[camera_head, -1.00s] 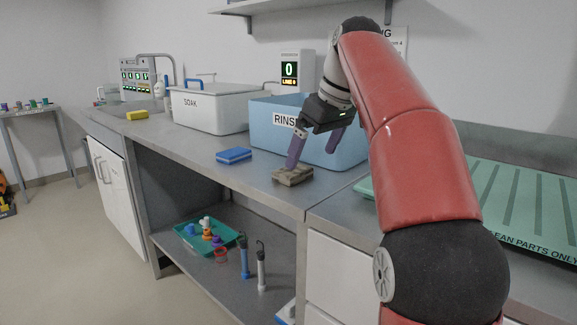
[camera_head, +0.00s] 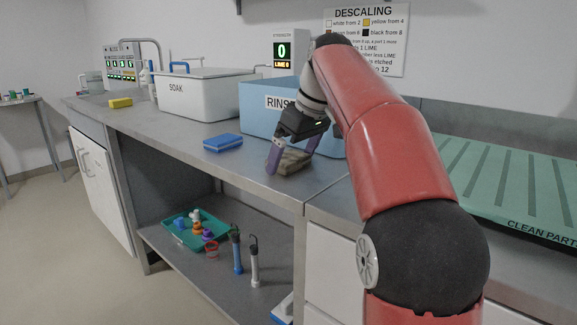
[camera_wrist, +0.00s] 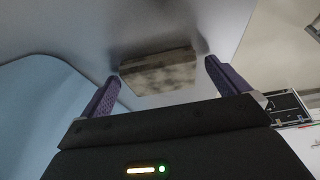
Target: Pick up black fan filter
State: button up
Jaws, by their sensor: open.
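No plainly black filter shows. A flat, mottled grey-brown block (camera_head: 294,162) lies on the steel counter near its front edge; I cannot tell whether it is the black fan filter under dirt. It also shows in the wrist view (camera_wrist: 160,74). My gripper (camera_head: 289,161) is open and low over the counter, with one purple finger on each side of the block. In the wrist view my gripper (camera_wrist: 164,72) shows a gap between the block and each finger. Part of the block is hidden behind my gripper in the head view.
The blue RINSE tub (camera_head: 255,112) stands close behind my gripper. A blue block (camera_head: 223,143) lies to the left, and a yellow block (camera_head: 121,103) farther left. The white SOAK box (camera_head: 200,100) stands behind. A green rack (camera_head: 515,185) is at right. A teal tray (camera_head: 180,238) sits on the lower shelf.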

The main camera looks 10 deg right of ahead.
jog(key=c, duration=1)
jog(key=shift+r, duration=0.1)
